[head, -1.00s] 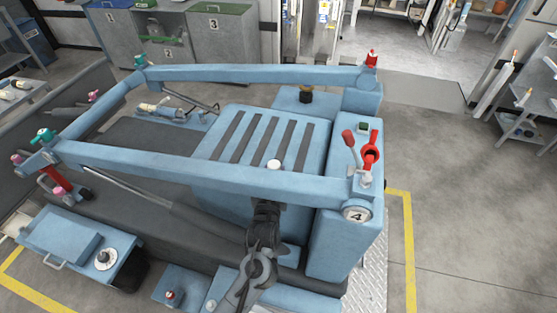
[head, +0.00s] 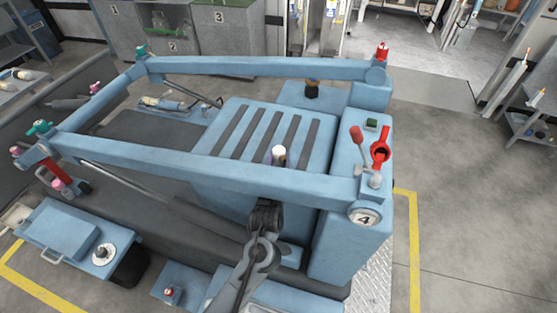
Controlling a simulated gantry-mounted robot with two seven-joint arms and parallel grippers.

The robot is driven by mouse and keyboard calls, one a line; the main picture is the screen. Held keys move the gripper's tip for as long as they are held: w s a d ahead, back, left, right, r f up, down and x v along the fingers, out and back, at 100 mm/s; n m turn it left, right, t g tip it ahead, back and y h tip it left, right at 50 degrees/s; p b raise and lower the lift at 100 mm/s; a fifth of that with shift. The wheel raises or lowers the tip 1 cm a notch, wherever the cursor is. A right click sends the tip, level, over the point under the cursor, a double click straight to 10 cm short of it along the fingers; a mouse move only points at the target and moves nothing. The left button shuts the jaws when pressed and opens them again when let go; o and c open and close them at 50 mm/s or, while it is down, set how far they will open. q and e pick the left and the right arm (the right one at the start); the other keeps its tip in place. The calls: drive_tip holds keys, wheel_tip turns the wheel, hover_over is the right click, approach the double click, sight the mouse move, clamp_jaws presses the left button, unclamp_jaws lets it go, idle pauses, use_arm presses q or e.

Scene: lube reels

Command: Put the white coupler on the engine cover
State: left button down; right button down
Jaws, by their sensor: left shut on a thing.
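The white coupler (head: 279,151) shows just above the near blue beam, in front of the slotted part of the engine cover. It is upright, with a darker lower part. The engine cover (head: 235,133) is the blue slotted panel in the middle. My left gripper (head: 266,210) comes up from the bottom and passes behind the near beam, which hides its fingertips. It is shut on the coupler. I cannot tell whether the coupler touches the cover. My right gripper is not in view.
The near blue beam (head: 210,170) crosses in front of the cover, and a far beam (head: 255,67) runs behind it. A red lever and red fitting (head: 381,150) stand at the right. A black-topped cap (head: 312,89) stands behind the cover.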

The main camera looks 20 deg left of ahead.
use_arm(q)
drive_tip(key=shift+f, duration=0.15)
drive_tip(key=c, duration=0.6)
unclamp_jaws()
drive_tip(key=shift+s+r, duration=0.2)
drive_tip(key=shift+r, duration=0.05)
drive_tip(key=p+v, duration=0.1)
drive_tip(key=v, duration=1.1)
drive_tip(key=s+f+m+g+h, duration=0.3)
drive_tip(key=s+f+g+h, duration=0.3)
drive_tip(key=s+f, duration=0.4)
drive_tip(key=s+a+f+g, duration=0.1)
drive_tip(key=s+g, duration=0.1)
drive_tip(key=s, duration=0.2)
drive_tip(key=s+a+f+m+g+y, duration=0.1)
drive_tip(key=s+a+g, duration=0.1)
drive_tip(key=s, duration=0.3)
drive_tip(key=s+a+f+g, duration=0.1)
drive_tip(key=s+g, duration=0.2)
drive_tip(key=s, duration=0.2)
drive_tip(key=shift+a+m+g, duration=0.3)
drive_tip(key=shift+m+g, duration=0.1)
drive_tip(key=shift+r, duration=0.1)
